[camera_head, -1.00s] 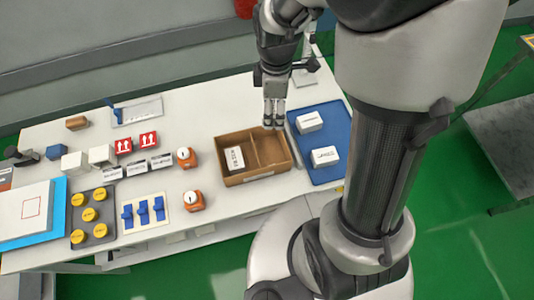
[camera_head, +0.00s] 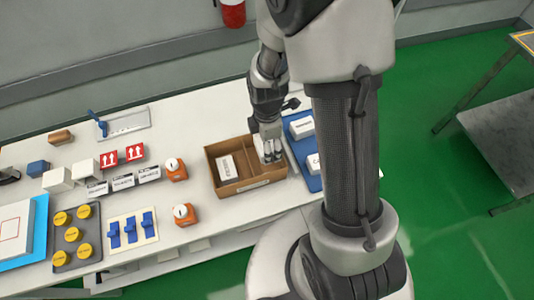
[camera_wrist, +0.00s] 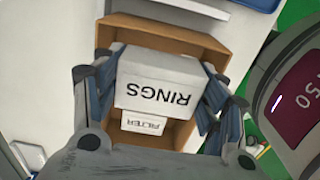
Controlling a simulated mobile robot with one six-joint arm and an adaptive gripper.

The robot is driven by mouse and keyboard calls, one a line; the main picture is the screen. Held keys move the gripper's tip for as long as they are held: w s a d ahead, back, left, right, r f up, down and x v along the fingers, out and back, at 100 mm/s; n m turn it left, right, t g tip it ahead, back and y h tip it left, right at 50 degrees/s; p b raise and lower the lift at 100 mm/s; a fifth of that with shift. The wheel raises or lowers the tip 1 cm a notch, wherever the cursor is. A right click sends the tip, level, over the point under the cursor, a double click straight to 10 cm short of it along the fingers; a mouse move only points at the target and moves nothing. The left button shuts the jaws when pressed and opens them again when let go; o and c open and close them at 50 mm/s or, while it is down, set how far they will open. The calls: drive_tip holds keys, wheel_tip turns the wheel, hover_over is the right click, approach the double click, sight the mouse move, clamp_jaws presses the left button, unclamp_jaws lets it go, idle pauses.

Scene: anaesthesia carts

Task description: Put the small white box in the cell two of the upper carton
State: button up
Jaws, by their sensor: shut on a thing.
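My gripper (camera_head: 270,156) is shut on a white box (camera_wrist: 158,82) labelled RINGS, one finger on each side of it in the wrist view. In the head view the gripper points down at the right cell of the brown open carton (camera_head: 243,187). A divider (camera_head: 246,160) splits the carton in two. A white box labelled FILTER (camera_wrist: 143,126) is in the carton and shows in its left cell in the head view (camera_head: 227,167). The held box hides much of the carton's inside in the wrist view. I cannot tell whether it touches the carton floor.
A blue tray (camera_head: 294,147) with white boxes stands right of the carton, partly behind my arm. Orange push-button boxes (camera_head: 184,214), blue switches (camera_head: 131,228) and yellow buttons (camera_head: 72,234) lie to the left. Bare table shows behind the carton.

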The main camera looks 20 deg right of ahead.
drive_tip(key=shift+f+b, duration=0.7)
drive_tip(key=shift+f, duration=1.6)
drive_tip(key=shift+f+b, duration=0.55)
drive_tip(key=shift+f, duration=0.1)
drive_tip(key=o, duration=0.8)
drive_tip(key=shift+o, duration=0.2)
drive_tip(key=shift+r, duration=0.2)
